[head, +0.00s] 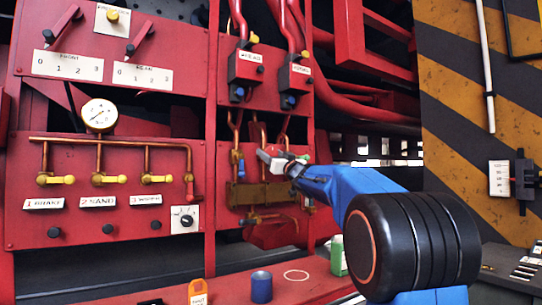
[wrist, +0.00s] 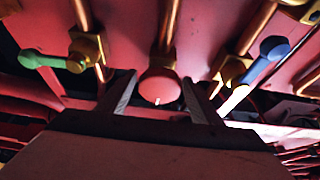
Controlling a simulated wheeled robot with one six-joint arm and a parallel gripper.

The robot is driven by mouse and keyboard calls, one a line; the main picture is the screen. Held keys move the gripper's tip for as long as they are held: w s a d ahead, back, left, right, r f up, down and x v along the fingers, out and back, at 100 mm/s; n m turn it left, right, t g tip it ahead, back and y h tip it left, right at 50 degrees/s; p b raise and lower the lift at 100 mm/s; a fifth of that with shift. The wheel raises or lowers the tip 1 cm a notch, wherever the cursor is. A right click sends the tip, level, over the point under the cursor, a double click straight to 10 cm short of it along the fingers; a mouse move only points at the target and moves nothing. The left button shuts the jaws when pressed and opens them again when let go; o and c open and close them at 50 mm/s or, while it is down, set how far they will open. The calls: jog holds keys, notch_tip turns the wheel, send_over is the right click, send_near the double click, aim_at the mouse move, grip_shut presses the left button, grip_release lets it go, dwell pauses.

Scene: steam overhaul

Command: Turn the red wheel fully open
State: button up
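The red wheel (wrist: 158,86) is a small round knob below a copper pipe with a brass fitting, in the middle of the wrist view. My gripper (wrist: 160,80) is open, with one dark finger on each side of the wheel. The gaps beside the wheel are narrow, and I cannot tell whether either finger touches it. In the head view my gripper (head: 267,158) is at the valve pipes on the right part of the red panel. It largely hides the wheel there. The wheel's turn position cannot be read.
A green handle (wrist: 42,60) and a blue handle (wrist: 273,48) flank the wheel on neighbouring pipes. A gauge (head: 99,114) and several yellow-handled valves are on the left panel. A blue cylinder (head: 261,286) and an orange item (head: 197,292) stand on the red ledge below.

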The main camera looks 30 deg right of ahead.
jog(key=c, duration=0.7)
jog(key=shift+n+y, duration=1.2)
jog(key=shift+n, duration=1.2)
jog(key=shift+c, duration=0.2)
jog(key=o, duration=1)
jog(key=shift+o, duration=0.2)
jog(key=v, duration=1.7)
jog(key=shift+s, duration=0.3)
jog(key=shift+d+r, duration=0.1)
jog(key=shift+r, duration=0.05)
